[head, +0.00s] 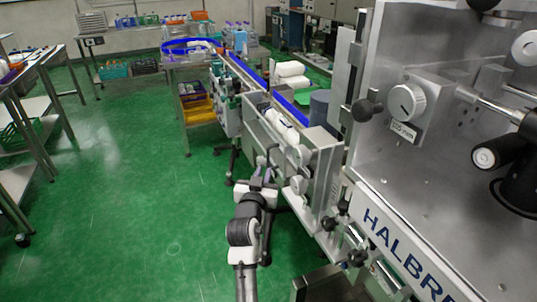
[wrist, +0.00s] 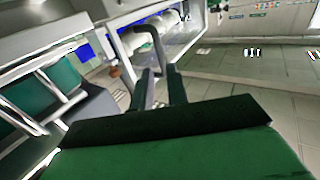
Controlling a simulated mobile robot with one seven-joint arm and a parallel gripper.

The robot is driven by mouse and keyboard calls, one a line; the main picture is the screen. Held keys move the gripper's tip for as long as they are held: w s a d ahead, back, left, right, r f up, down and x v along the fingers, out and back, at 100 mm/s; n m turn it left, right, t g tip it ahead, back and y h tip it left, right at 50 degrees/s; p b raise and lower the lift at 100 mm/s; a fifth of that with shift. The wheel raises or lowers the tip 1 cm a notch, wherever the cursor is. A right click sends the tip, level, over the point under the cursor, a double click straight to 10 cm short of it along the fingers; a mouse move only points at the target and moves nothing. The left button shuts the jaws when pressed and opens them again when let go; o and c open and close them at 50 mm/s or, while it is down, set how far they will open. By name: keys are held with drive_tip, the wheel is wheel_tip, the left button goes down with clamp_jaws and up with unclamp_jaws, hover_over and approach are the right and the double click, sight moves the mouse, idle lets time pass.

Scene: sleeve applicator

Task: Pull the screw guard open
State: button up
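The screw guard appears to be the clear-and-metal cover (head: 325,160) on the side of the conveyor machine, around a row of white cylinders; its exact outline is hard to tell. In the wrist view the framed cover (wrist: 190,42) is at the top centre, with white rolls behind it. A dark curved bar (wrist: 140,28), perhaps its handle, arches down towards my fingertips; I cannot tell if they touch. My gripper (head: 266,158) is low, left of the cover. In the wrist view its two dark fingers (wrist: 161,72) are parted with nothing clearly held between them.
The large HALBR-marked machine (head: 410,245) fills the right side, with knobs sticking out. A blue-edged conveyor (head: 245,72) runs to the back. Metal shelving (head: 50,85) stands at left. The green floor (head: 130,190) between is clear.

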sight(268, 159)
drive_tip(key=w, duration=0.2)
drive_tip(key=w+d+p, duration=0.1)
drive_tip(key=w, duration=0.2)
drive_tip(key=w+p, duration=0.1)
drive_tip(key=w, duration=0.2)
drive_tip(key=shift+d, duration=0.3)
clamp_jaws()
